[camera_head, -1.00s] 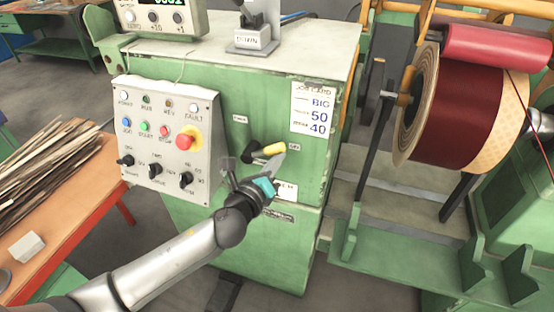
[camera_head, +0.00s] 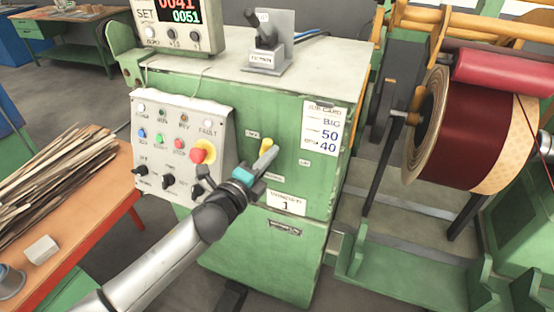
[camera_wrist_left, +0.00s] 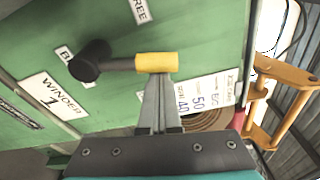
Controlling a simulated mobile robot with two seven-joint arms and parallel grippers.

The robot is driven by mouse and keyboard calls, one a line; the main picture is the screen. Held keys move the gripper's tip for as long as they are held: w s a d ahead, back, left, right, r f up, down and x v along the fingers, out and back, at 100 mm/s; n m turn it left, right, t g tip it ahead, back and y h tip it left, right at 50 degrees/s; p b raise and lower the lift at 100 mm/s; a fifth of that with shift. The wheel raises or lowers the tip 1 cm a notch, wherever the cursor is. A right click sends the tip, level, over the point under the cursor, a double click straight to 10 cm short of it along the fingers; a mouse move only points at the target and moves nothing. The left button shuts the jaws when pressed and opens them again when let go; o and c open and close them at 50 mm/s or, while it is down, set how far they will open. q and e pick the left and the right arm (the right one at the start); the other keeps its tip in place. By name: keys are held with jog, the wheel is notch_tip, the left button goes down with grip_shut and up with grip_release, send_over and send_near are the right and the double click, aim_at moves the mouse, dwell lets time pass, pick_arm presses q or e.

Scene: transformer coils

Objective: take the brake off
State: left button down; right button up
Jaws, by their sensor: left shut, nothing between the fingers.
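The brake lever has a yellow grip (camera_head: 266,146) and sits on the front of the green winder cabinet (camera_head: 285,110). In the left wrist view its black pivot (camera_wrist_left: 90,60) and yellow grip (camera_wrist_left: 157,62) are clear; in the head view my gripper hides the pivot. The lever points roughly upward on the cabinet face. The FREE label (camera_wrist_left: 140,10) lies up and left of the pivot; a label to its right (camera_head: 305,162) is too small to read in the head view. My left gripper (camera_head: 268,156) is shut and empty, its fingertips against or very close to the grip's right side.
A control panel (camera_head: 183,150) with a red mushroom button (camera_head: 203,151) is left of the lever. A counter box (camera_head: 178,22) and a grey lever unit (camera_head: 268,45) stand on the cabinet. A dark red coil (camera_head: 455,135) is at right, a wooden bench (camera_head: 75,220) at left.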

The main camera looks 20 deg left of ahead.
pick_arm(q)
jog(key=shift+a+r+n, duration=0.2)
jog(key=shift+a+n, duration=0.3)
jog(key=shift+n, duration=0.2)
jog(key=shift+a+r+n, duration=0.15)
jog(key=shift+a+n, duration=0.35)
jog(key=shift+n, duration=0.2)
pick_arm(e)
jog(key=shift+r, duration=0.25)
pick_arm(q)
jog(key=shift+a, duration=0.1)
jog(key=shift+w, duration=0.1)
